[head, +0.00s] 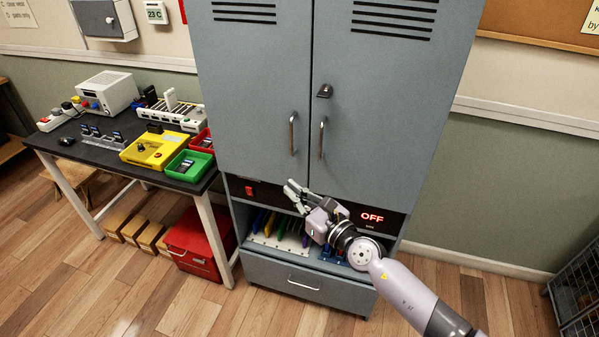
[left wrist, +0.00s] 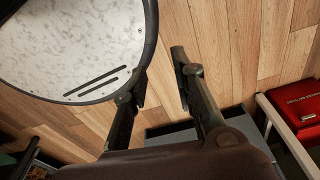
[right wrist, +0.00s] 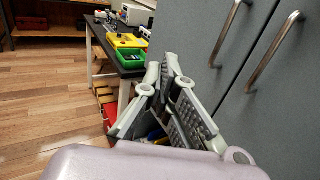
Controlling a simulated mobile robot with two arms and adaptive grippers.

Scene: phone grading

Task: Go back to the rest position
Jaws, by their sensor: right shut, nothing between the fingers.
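My right gripper (head: 290,190) is in front of the grey cabinet (head: 250,100), just below its door handles, with its arm coming in from the lower right. In the right wrist view its fingers (right wrist: 169,66) are together with nothing held, close beside the cabinet doors. My left gripper is outside the head view. In the left wrist view its fingers (left wrist: 162,75) are spread and empty above the wood floor, near a round pale plate with a dark rim (left wrist: 70,45).
The cabinet's display (head: 372,216) reads OFF, with a red switch (head: 249,190) at left. Below is an open shelf with coloured slats in a white rack (head: 275,246). A dark table (head: 105,165) with a yellow tray (head: 155,150) and green bin (head: 190,165) stands left. A red box (head: 192,250) is beneath.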

